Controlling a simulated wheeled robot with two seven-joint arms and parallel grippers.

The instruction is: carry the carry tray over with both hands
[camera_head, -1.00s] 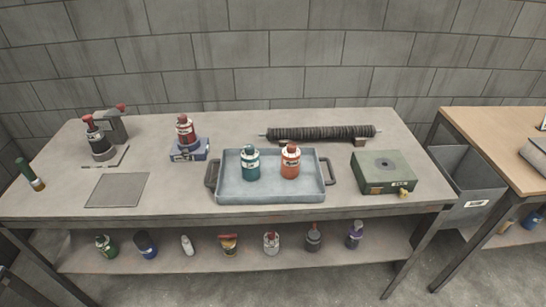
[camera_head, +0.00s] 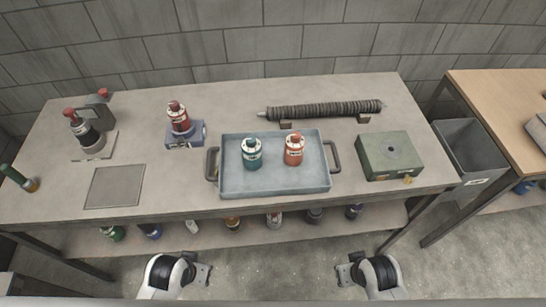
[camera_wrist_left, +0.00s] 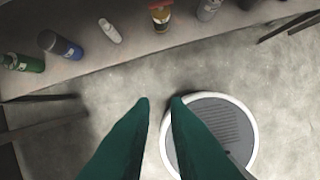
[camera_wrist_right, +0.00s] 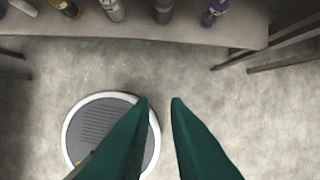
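The carry tray (camera_head: 275,190) is a blue-grey shallow tray on the table, with a dark handle at its left end (camera_head: 211,164) and another at its right end (camera_head: 333,157). A teal bottle (camera_head: 252,155) and an orange bottle (camera_head: 293,150) stand upright in it. In the left wrist view, the green fingers of my left gripper (camera_wrist_left: 160,103) point over the floor with a small gap between the tips. In the right wrist view, my right gripper (camera_wrist_right: 160,102) looks the same. Both are empty, in front of the table and apart from the tray.
A green box (camera_head: 388,157) stands right of the tray. A dark mesh roll (camera_head: 325,110) lies behind it on supports. A red bottle on a blue stand (camera_head: 184,136) and a flat grey plate (camera_head: 115,187) are left. A grey bin (camera_head: 468,155) stands between the tables.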

